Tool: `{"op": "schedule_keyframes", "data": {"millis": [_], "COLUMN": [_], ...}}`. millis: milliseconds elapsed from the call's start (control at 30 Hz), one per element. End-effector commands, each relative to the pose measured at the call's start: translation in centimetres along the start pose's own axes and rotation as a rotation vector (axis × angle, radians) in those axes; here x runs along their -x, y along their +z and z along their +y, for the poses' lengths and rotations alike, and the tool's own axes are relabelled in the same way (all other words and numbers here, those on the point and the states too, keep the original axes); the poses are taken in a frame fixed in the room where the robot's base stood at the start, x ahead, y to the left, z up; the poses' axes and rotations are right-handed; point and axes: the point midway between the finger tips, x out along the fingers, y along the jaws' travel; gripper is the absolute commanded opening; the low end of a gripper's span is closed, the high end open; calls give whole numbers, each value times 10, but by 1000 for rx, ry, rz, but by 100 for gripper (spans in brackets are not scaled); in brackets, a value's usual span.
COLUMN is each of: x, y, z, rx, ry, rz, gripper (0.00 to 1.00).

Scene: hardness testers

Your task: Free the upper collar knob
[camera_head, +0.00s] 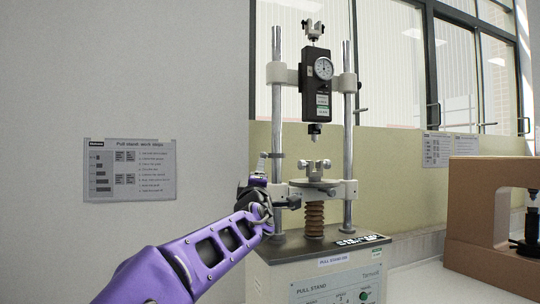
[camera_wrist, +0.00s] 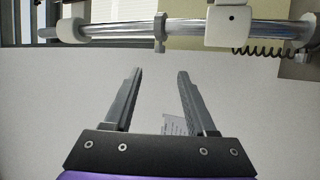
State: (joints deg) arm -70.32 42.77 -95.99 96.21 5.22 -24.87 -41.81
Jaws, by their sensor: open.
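The pull stand (camera_head: 315,262) has two upright steel columns. A small grey collar (camera_head: 277,155) sits on its left column (camera_head: 276,110), below the upper white clamp block. In the wrist view the column lies sideways across the top, with the collar (camera_wrist: 159,32) between two white blocks. A short stub, apparently its knob, points toward my gripper. My gripper (camera_wrist: 160,72) is open and empty, its fingers apart and aimed at the collar with a gap between. In the head view my gripper (camera_head: 261,164) is left of the column, its fingers small and partly hidden by my wrist.
A black force gauge with dial (camera_head: 323,68) hangs between the columns. A lower crosshead (camera_head: 340,188) carries a round table and white grip. A coiled cord (camera_wrist: 262,50) shows beside the lower block. A brown machine (camera_head: 475,215) stands right. A poster (camera_head: 130,170) is on the wall.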

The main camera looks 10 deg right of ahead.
Motion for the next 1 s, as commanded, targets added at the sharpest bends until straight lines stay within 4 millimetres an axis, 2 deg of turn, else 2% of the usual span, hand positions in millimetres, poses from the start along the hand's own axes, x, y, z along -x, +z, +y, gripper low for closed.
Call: {"op": "schedule_keyframes", "data": {"millis": [267, 1000], "x": [-28, -146], "y": [1, 1], "z": [2, 3], "rx": [6, 5], "ry": [3, 1], "rz": [0, 0], "gripper": [56, 56]}}
